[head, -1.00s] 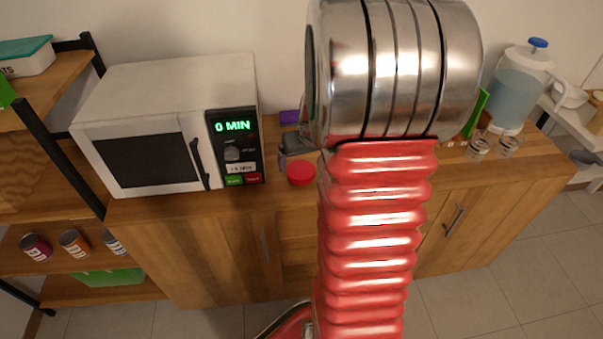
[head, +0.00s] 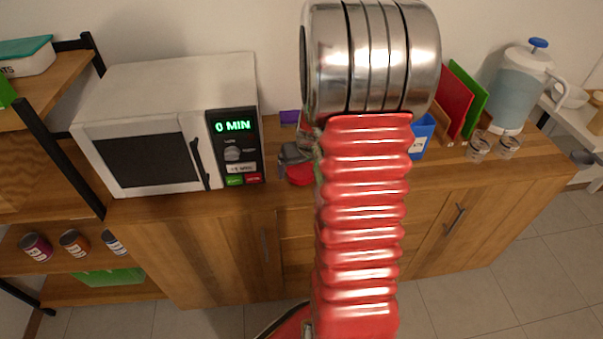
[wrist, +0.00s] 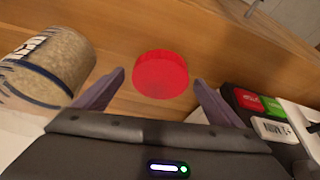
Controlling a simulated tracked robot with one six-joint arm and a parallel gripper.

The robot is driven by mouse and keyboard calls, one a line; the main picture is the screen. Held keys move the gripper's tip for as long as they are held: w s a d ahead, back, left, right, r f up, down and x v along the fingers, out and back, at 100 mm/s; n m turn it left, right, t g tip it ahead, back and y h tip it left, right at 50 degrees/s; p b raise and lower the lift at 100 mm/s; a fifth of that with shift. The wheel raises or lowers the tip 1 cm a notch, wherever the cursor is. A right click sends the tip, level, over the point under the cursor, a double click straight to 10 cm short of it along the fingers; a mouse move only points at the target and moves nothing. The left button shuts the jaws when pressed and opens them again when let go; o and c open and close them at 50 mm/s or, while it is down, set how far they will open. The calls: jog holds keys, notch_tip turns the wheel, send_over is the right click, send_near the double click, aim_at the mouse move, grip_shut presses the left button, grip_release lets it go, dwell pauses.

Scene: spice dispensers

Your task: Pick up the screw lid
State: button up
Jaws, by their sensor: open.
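The red round screw lid (wrist: 161,74) lies on the wooden counter in the wrist view. It sits between and just beyond the two fingertips of my open gripper (wrist: 158,78), with free space on each side. In the head view the lid (head: 300,175) is near the counter's front edge, right of the microwave, and partly covered. My gripper (head: 292,158) is over it there, with part of it hidden behind my arm.
A jar with pale contents (wrist: 45,68) is close left of my gripper in the wrist view. The microwave (head: 165,125) stands close on the other side. Glasses (head: 480,148) and a water jug (head: 522,88) stand further right on the counter.

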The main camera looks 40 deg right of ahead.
aim_at(302, 171)
jog(key=shift+c, duration=0.5)
jog(key=c, duration=1)
notch_tip(302, 171, up, 10)
jog(key=shift+r, duration=0.1)
jog(key=shift+s, duration=0.1)
dwell(0.5)
